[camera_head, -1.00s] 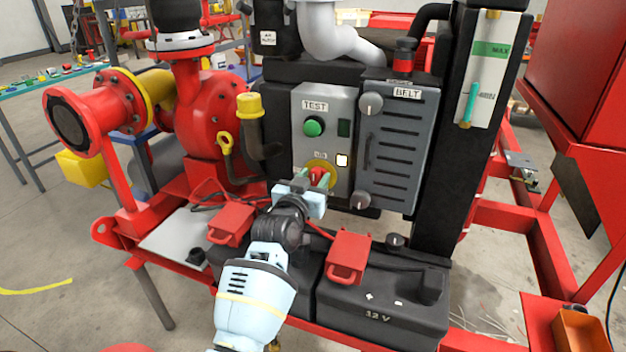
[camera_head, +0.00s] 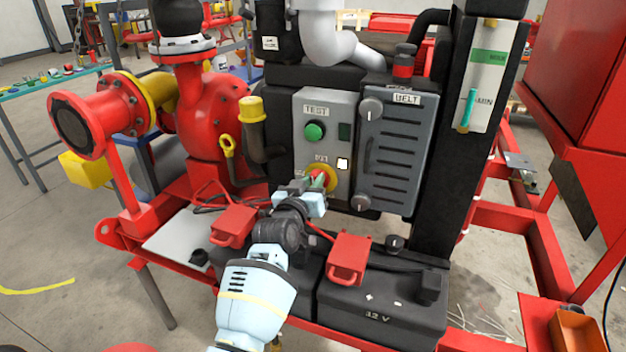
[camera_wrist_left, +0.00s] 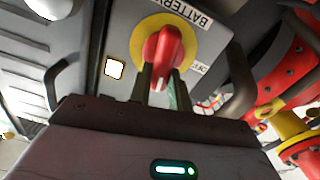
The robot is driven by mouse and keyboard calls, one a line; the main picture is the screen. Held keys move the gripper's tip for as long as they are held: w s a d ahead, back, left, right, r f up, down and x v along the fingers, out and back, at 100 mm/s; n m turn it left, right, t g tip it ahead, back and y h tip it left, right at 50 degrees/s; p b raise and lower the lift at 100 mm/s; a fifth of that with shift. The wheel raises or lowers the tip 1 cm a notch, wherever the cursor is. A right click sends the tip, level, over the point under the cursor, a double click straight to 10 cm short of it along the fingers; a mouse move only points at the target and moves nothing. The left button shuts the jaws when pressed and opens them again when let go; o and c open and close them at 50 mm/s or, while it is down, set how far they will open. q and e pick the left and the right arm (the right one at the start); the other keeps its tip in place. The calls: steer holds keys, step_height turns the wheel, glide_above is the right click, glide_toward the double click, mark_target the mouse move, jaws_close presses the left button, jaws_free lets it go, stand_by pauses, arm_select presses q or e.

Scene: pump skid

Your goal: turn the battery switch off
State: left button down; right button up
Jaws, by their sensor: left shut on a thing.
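The battery switch is a red knob (camera_head: 317,174) on a round yellow plate (camera_head: 331,176), low on the grey control panel (camera_head: 301,148). My left gripper (camera_head: 313,184) reaches it from below and is shut on the knob. In the left wrist view the red knob (camera_wrist_left: 164,58) stands between the two fingers (camera_wrist_left: 161,86), in front of the yellow plate (camera_wrist_left: 190,42). A BATTERY label (camera_wrist_left: 187,13) and a partly covered OFF label (camera_wrist_left: 199,68) sit beside the plate. A small square lamp (camera_head: 343,163) beside the switch is lit. My right gripper is not in view.
A green TEST button (camera_head: 314,131) is above the switch. A louvred BELT cover (camera_head: 399,150) stands to the right. Below are the black 12 V battery (camera_head: 385,312) and red terminal covers (camera_head: 349,257). A red pump (camera_head: 213,115) and yellow-capped pipe (camera_head: 252,109) are at left.

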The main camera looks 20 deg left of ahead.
arm_select(q)
steer(key=n+p, duration=0.1)
steer(key=n, duration=0.1)
steer(key=shift+a+n, duration=0.2)
steer(key=shift+n, duration=0.2)
steer(key=shift+a+f+n+p, duration=0.15)
steer(key=shift+f+n+p, duration=0.15)
steer(key=shift+n, duration=1.8)
steer(key=shift+a+f+n+p, duration=0.2)
steer(key=shift+f+n, duration=0.15)
steer(key=shift+n, duration=1.75)
steer(key=shift+a+f+n+p, duration=0.1)
steer(key=shift+f+n+p, duration=0.2)
steer(key=shift+n, duration=1.8)
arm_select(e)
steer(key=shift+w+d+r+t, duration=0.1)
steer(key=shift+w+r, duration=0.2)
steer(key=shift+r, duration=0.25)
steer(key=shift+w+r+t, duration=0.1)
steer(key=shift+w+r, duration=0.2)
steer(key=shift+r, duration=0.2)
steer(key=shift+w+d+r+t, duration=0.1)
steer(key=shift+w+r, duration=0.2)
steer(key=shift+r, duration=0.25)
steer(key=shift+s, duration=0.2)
arm_select(q)
steer(key=c, duration=1.3)
jaws_free()
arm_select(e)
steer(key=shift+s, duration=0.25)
